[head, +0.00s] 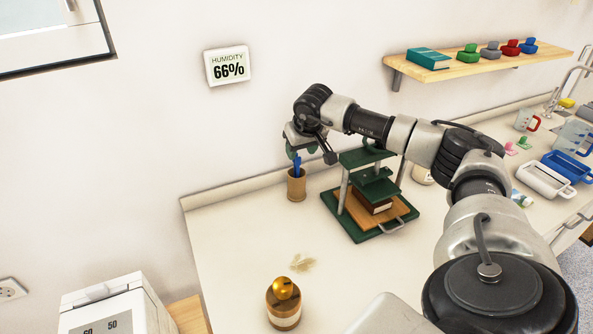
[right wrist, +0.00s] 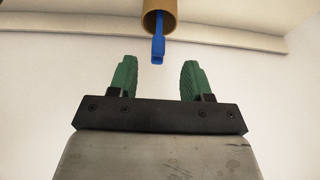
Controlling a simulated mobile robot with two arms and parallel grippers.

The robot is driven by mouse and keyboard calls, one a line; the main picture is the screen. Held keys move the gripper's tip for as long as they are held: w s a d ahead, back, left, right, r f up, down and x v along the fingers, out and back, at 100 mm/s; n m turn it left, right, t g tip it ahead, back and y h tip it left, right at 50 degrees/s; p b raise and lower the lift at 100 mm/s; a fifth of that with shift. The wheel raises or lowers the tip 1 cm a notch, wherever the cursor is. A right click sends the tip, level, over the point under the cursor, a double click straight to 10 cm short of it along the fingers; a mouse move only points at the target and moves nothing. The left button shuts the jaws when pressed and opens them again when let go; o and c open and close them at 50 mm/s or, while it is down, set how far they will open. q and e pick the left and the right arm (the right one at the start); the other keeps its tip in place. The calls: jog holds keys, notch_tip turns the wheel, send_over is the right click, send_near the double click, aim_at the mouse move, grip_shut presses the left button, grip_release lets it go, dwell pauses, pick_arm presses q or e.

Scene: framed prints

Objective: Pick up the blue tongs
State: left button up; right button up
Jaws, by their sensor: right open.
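The blue tongs (head: 297,164) stand upright in a brown cylindrical holder (head: 296,188) near the back of the counter. In the right wrist view the tongs (right wrist: 158,48) stick out of the holder (right wrist: 160,14), between and just beyond the tips of my right gripper (right wrist: 158,62). My right gripper (head: 300,152) is above the holder with its green fingers apart, one on each side of the tongs' line. No contact shows. The lower part of the tongs is hidden in the holder. My left gripper is not in view.
A green press (head: 369,190) with a brown block stands right of the holder, under my right arm. A wall shelf (head: 480,68) holds a teal book and coloured items. Open counter lies left of the press.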

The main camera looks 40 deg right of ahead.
aim_at(299, 157)
jog(key=shift+a+x, duration=0.2)
jog(key=shift+x, duration=1)
jog(key=x, duration=0.1)
jog(key=p+x, duration=0.1)
jog(key=x, duration=0.1)
jog(key=p+x, duration=0.1)
jog(key=shift+w+d+f, duration=0.1)
jog(key=shift+d, duration=0.25)
jog(key=shift+w+f, duration=0.2)
jog(key=shift+f, duration=0.4)
jog(key=c, duration=0.9)
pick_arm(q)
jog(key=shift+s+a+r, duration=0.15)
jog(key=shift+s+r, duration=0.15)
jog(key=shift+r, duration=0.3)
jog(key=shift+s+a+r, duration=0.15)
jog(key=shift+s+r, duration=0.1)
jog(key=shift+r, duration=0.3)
pick_arm(e)
grip_shut()
jog(key=shift+d+r, duration=0.1)
jog(key=shift+r, duration=0.05)
